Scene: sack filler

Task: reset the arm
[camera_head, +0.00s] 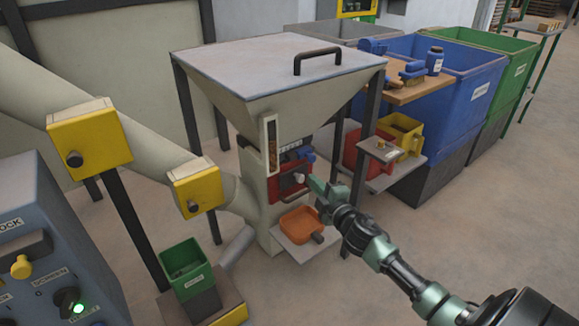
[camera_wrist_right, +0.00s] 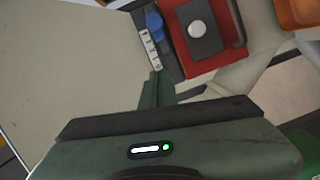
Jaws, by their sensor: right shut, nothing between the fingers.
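My right arm (camera_head: 395,262) reaches in from the lower right in the head view. Its green gripper (camera_head: 314,184) is just in front of the hopper machine (camera_head: 255,90), near the red panel (camera_head: 278,188) with a pale round knob. In the right wrist view, the gripper fingers (camera_wrist_right: 157,88) are together with nothing between them. The red panel (camera_wrist_right: 222,64), the knob (camera_wrist_right: 197,29) and a blue part (camera_wrist_right: 154,22) show beyond the fingertips. I cannot tell whether the fingers touch the machine. My left gripper is in neither view.
An orange scoop (camera_head: 301,222) rests on a small shelf below the gripper. Red (camera_head: 358,152) and yellow (camera_head: 398,138) bins stand on a side shelf behind. A blue bin (camera_head: 455,95) is at the back right. A control box (camera_head: 40,235) is at left. The right floor is clear.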

